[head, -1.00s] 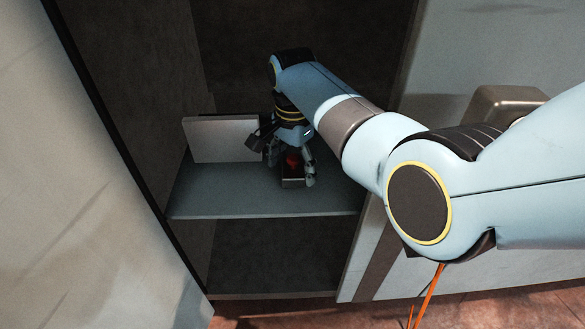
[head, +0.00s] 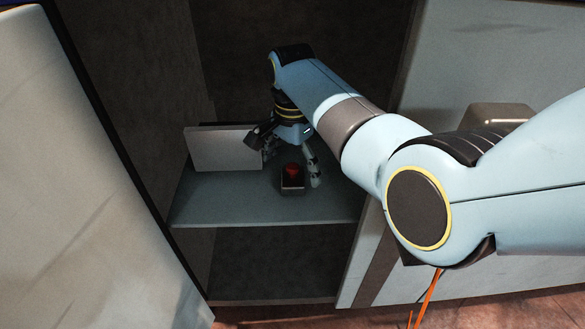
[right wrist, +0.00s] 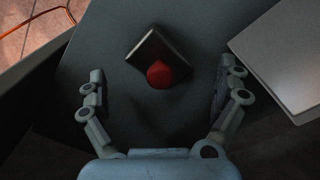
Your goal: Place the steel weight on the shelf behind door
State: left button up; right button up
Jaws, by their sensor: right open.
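The steel weight (head: 292,184) is a small dark block with a red knob on top. It rests on the shelf (head: 220,200) inside the open cabinet. In the right wrist view the weight (right wrist: 152,55) lies ahead of the spread fingers, touching neither. My right gripper (head: 292,165) is open and empty, just behind and above the weight; in the right wrist view its fingers (right wrist: 160,100) are wide apart. The door (head: 80,180) stands open at the left. My left gripper is not in view.
A pale flat box or panel (head: 225,148) stands on the shelf left of the weight; it also shows in the right wrist view (right wrist: 285,60). A lower compartment (head: 275,262) lies under the shelf. Bare shelf remains in front of the panel.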

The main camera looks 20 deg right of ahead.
aim_at(292, 167)
notch_tip(292, 167, up, 9)
jog(key=p, duration=0.3)
jog(key=shift+f, duration=0.1)
jog(key=shift+r, duration=0.3)
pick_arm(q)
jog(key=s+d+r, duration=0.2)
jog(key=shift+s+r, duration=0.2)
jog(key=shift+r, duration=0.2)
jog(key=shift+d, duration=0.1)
